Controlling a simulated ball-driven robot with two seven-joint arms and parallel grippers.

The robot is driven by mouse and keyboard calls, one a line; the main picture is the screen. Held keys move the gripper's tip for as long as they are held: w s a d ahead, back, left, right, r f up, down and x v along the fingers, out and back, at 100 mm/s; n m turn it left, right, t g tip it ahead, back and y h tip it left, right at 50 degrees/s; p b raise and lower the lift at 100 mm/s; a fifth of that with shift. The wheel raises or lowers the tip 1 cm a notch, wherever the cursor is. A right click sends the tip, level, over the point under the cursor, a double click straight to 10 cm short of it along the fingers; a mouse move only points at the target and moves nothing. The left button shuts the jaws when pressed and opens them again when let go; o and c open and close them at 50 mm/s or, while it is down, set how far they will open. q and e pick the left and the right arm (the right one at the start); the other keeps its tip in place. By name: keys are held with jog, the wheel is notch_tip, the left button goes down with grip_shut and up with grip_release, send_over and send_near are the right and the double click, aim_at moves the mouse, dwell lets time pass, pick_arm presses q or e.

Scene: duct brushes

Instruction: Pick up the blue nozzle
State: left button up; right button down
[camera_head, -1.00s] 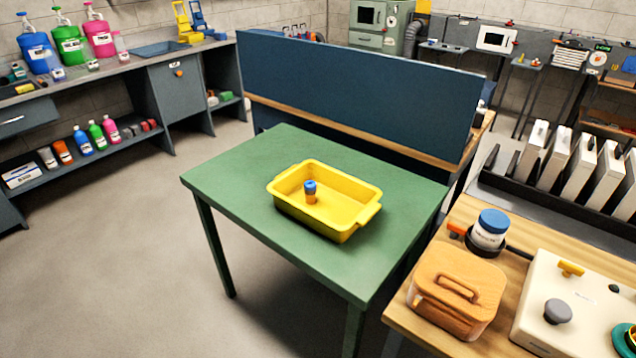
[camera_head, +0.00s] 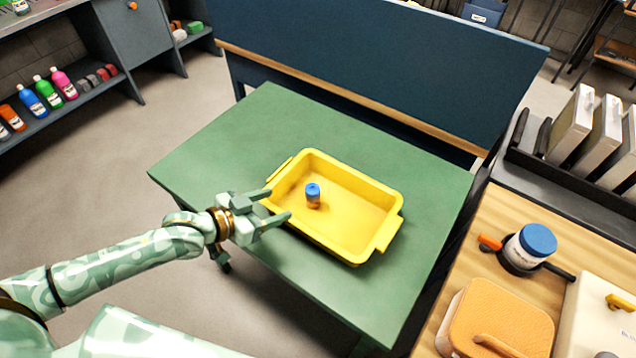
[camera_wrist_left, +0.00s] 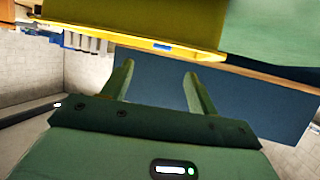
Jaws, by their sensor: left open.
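The blue nozzle (camera_head: 313,190) is a small piece with a blue top and an orange-brown lower part. It stands upright inside the yellow tray (camera_head: 375,243), toward the tray's left end, on the green table (camera_head: 222,150). My left gripper (camera_head: 279,206) is open and empty, at the tray's left side and short of the nozzle. In the left wrist view the two fingers (camera_wrist_left: 158,80) stand apart with nothing between them. The tray's yellow wall (camera_wrist_left: 130,25) fills the top of that view, and a small blue patch shows at its rim. My right gripper is out of view.
A dark blue partition (camera_head: 380,60) stands behind the table. A wooden bench at the right holds a jar with a blue lid (camera_head: 538,240) and an orange-brown box (camera_head: 500,318). The green table around the tray is clear.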

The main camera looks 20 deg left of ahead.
aim_at(311, 189)
pick_arm(q)
jog(key=x, duration=0.2)
jog(key=b+x, duration=0.1)
jog(key=x, duration=0.1)
jog(key=shift+d, duration=0.45)
jog(key=b+x, duration=0.1)
jog(key=x, duration=0.3)
jog(key=shift+w+a+f+b, duration=0.1)
jog(key=shift+w+f+b, duration=0.15)
jog(key=shift+w+b, duration=0.15)
jog(key=shift+w+d, duration=0.2)
jog(key=shift+w+d+f, duration=0.15)
jog(key=shift+w, duration=0.15)
jog(key=b+x, duration=0.1)
jog(key=x, duration=0.1)
jog(key=b+x, duration=0.1)
jog(key=x, duration=0.1)
jog(key=shift+w+f, duration=0.1)
jog(key=shift+w, duration=0.35)
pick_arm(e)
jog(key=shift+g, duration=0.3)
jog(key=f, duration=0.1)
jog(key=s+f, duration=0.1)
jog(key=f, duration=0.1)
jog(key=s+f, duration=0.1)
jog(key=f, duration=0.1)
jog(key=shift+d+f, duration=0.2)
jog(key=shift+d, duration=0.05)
